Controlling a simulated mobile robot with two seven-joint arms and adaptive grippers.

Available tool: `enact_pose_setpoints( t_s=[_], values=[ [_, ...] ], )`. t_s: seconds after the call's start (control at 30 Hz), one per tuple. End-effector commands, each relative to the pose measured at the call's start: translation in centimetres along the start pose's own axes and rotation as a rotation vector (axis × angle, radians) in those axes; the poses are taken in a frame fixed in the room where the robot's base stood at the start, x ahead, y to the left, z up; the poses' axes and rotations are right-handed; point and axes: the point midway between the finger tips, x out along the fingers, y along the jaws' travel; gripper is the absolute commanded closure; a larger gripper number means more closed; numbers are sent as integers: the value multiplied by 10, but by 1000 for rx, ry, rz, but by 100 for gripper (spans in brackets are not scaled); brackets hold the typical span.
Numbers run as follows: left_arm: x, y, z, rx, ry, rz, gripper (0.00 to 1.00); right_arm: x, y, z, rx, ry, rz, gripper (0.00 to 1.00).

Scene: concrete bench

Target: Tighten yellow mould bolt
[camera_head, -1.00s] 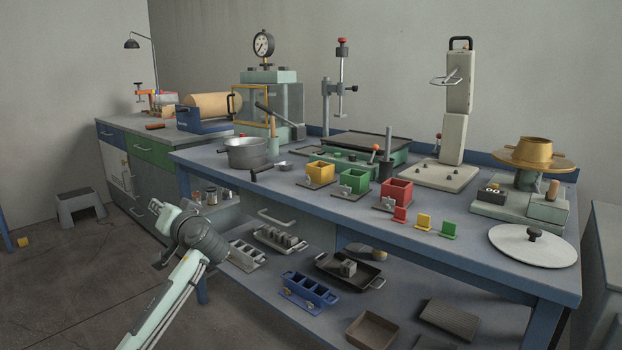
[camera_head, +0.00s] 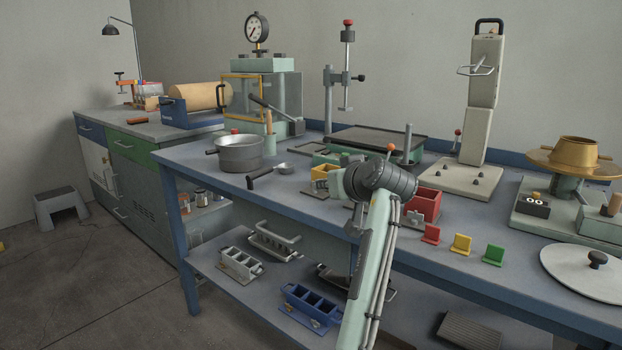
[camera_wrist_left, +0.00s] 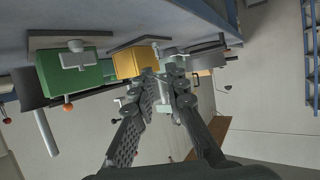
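The yellow mould (camera_head: 321,174) sits on the bench, partly behind my left arm in the head view. In the left wrist view the yellow mould (camera_wrist_left: 134,62) is just beyond and left of my left fingertips. Its bolt is hard to make out among the grey parts by the fingertips. My left gripper (camera_wrist_left: 166,82) points at the mould's bolt side, with a gap visible between its fingers. I cannot tell whether it touches the bolt. In the head view my left wrist hides most of this gripper. My right gripper is in neither view.
The green mould (camera_wrist_left: 76,70) with its grey bolt is close beside the yellow one. The red mould (camera_head: 424,203) and small red, yellow and green plates stand to the right. A pot (camera_head: 239,154) and scoop are to the left. Moulds and trays fill the lower shelf.

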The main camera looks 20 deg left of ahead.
Motion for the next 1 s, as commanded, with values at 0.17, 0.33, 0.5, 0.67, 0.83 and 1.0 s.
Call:
enact_pose_setpoints(
  t_s=[0.17,0.33,0.5,0.67,0.83,1.0],
  values=[
    [7,4,2,-3,-6,8,87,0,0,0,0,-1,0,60],
    [34,4,2,-3,-7,6,87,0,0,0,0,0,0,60],
    [59,4,1,-3,-6,7,87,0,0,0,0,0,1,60],
    [72,4,2,-3,-5,8,87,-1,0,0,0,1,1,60],
    [75,4,2,-3,-5,8,87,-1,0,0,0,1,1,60],
    [75,4,2,-3,-5,8,92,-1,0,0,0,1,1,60]
  ],
)
